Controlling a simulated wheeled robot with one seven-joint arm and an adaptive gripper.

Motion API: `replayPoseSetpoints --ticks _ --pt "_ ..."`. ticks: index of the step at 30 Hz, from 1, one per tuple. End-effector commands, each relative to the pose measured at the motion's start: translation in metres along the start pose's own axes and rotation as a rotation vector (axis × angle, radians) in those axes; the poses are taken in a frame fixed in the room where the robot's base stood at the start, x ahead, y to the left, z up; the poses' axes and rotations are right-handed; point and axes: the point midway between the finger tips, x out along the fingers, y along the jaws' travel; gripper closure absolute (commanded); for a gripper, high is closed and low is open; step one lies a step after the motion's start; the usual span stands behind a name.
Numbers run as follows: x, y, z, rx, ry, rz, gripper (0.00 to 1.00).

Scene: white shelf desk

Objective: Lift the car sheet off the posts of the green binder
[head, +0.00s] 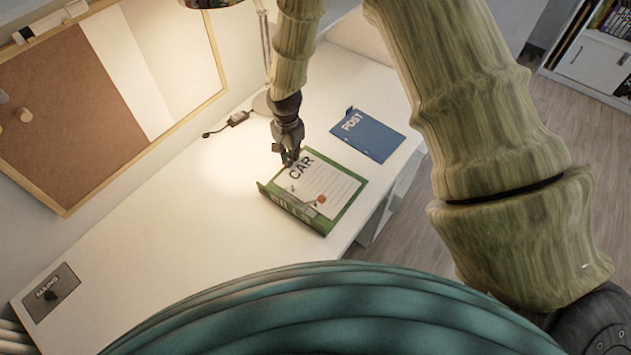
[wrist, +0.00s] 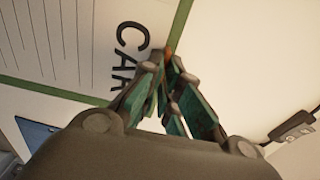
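The car sheet (head: 330,188), white with ruled lines and the word CAR, lies on the open green binder (head: 347,211) on the desk. It appears flat. A metal mechanism (head: 298,197) shows along the binder's spine side, with a small orange-brown part (head: 321,200); the posts are too small to make out. My gripper (head: 289,161) points down at the sheet's corner by the word CAR. In the wrist view its fingertips (wrist: 165,68) are close together beside a small orange-brown piece (wrist: 168,48) at the sheet's edge; whether they grip it is unclear.
A blue folder marked POST (head: 368,135) lies behind the binder to the right. A grey MAPS item (head: 51,293) lies at the far left. A lamp base (head: 262,103) and cable with a switch (head: 238,118) are near the wall.

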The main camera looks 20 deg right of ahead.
Motion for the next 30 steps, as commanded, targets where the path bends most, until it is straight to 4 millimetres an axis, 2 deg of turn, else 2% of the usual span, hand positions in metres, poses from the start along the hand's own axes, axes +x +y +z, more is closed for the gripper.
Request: replayPoseSetpoints --ticks 14,20,30 --pt "-0.005 -0.001 0.0 -0.001 0.001 -0.001 1.0" --pt "-0.026 -0.001 0.0 0.0 0.001 -0.003 1.0" --pt "-0.075 -0.001 0.0 -0.001 0.001 -0.002 1.0"
